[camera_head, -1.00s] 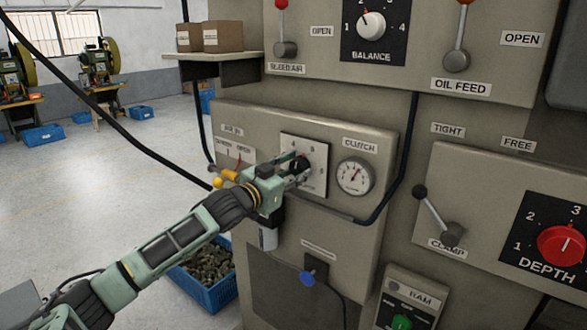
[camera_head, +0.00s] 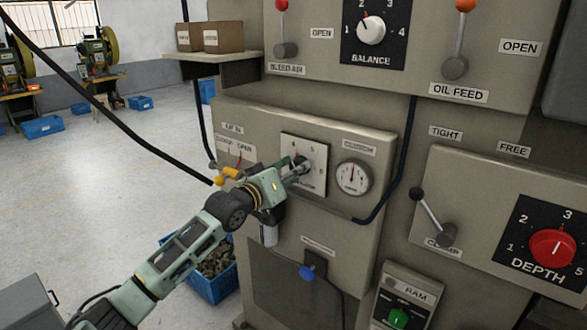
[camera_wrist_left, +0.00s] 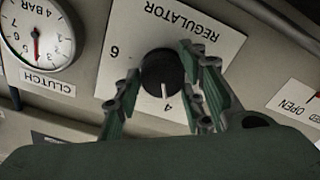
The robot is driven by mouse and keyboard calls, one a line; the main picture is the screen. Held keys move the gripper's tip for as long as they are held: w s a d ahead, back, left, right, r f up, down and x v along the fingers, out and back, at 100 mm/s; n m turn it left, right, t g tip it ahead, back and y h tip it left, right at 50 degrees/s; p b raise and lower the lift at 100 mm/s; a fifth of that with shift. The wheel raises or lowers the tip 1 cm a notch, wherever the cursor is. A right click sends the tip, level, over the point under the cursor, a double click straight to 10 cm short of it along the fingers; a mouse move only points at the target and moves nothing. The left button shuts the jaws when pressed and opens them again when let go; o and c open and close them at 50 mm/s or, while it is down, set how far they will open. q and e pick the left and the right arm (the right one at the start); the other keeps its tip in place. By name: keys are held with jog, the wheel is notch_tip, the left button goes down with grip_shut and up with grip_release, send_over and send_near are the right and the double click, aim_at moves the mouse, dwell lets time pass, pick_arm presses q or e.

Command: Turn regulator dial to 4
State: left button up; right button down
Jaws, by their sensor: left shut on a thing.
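The black regulator dial (camera_head: 301,165) sits on a white plate (camera_head: 316,150) on the machine panel. In the left wrist view, which shows the plate upside down, the dial (camera_wrist_left: 160,74) has a white pointer directed at about the 4 mark. The 6 mark is also readable on the plate. My left gripper (camera_head: 296,170) reaches in from the lower left and is shut on the dial. In the left wrist view its fingers (camera_wrist_left: 163,74) stand on either side of the dial and hide part of the plate. My right gripper is not in view.
The clutch gauge (camera_head: 353,177) is right of the regulator, its needle pointing nearly straight up. A yellow-handled lever (camera_head: 226,175) is close to the left of my gripper. A black hose (camera_head: 396,170) runs right of the gauge. A blue bin (camera_head: 212,285) stands below.

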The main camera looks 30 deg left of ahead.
pick_arm(q)
jog(key=shift+d+f, duration=0.15)
dwell(0.3)
jog(key=o, duration=0.9)
jog(key=shift+o, duration=0.9)
jog(key=shift+w+d, duration=0.1)
jog(key=shift+d, duration=0.05)
jog(key=s+a, duration=0.1)
jog(key=s, duration=1.1)
jog(key=shift+r, duration=0.2)
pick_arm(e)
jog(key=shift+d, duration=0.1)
